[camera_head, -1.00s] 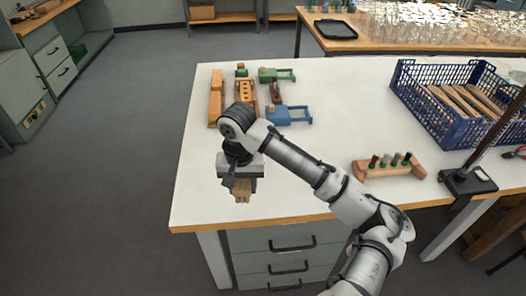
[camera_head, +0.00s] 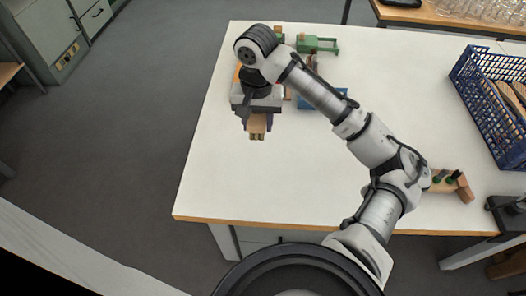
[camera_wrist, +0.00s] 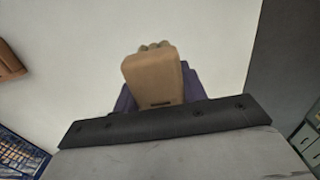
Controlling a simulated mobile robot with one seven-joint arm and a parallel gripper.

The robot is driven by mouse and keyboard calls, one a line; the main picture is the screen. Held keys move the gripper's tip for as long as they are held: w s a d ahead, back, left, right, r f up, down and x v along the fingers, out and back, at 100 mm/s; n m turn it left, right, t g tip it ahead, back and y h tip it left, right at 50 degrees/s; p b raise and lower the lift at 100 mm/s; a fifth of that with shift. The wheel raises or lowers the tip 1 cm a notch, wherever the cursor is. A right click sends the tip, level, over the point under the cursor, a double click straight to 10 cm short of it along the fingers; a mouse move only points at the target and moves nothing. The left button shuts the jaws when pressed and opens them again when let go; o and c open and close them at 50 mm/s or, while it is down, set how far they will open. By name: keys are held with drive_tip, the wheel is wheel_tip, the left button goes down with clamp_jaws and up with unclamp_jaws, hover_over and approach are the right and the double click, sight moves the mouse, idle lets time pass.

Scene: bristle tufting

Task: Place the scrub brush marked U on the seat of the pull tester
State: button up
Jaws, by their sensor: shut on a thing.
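My gripper (camera_head: 257,120) is shut on a tan wooden block with short stubs at its far end, seemingly the scrub brush (camera_head: 257,127). It is held above the white table, left of its middle. In the wrist view the brush (camera_wrist: 152,78) sits between the dark purple fingers (camera_wrist: 158,92); no letter U is readable on it. A green frame-like device (camera_head: 318,45) and a blue one (camera_head: 328,100) stand beyond and right of my gripper. I cannot tell which, if either, is the pull tester.
A blue crate (camera_head: 470,75) holding wooden pieces stands at the table's right. A wooden rack (camera_head: 462,187) with dark pegs is partly behind my arm, near a dark stand base (camera_head: 508,212). The white table (camera_head: 215,180) is clear in front of my gripper.

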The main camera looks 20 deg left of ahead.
sight(258, 160)
wheel_tip(258, 160, down, 14)
drive_tip(key=shift+r+p, duration=0.2)
drive_tip(key=shift+p, duration=0.35)
drive_tip(key=shift+f, duration=0.2)
